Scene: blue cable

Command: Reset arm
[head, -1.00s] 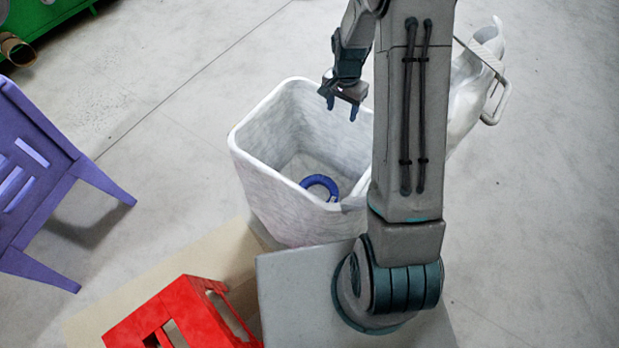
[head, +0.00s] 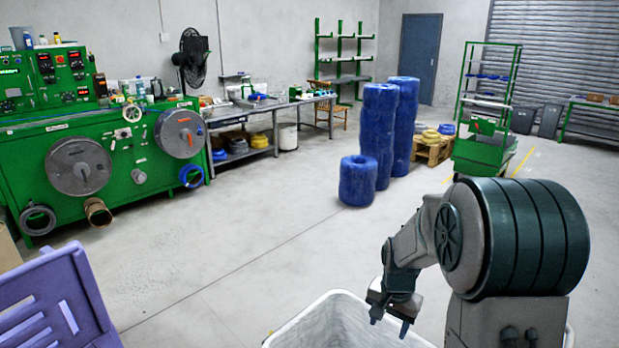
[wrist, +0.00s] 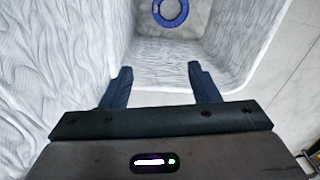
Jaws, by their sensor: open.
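My gripper (head: 391,312) hangs from the folded arm over the white bin (head: 335,318) at the bottom of the head view. It is open and empty. In the wrist view, my gripper (wrist: 158,82) shows its two dark fingers apart with nothing between them. Past the fingertips, the blue cable ring (wrist: 171,12) lies on the bottom of the white bin (wrist: 60,60), apart from the fingers. The ring inside the bin is hidden in the head view.
A purple chair (head: 60,305) stands at the lower left. A green machine (head: 120,160) and a grey workbench (head: 265,110) line the left wall. Blue rolls (head: 378,135) stand mid-floor, with a green cart (head: 485,150) to their right. The floor between the machine and rolls is clear.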

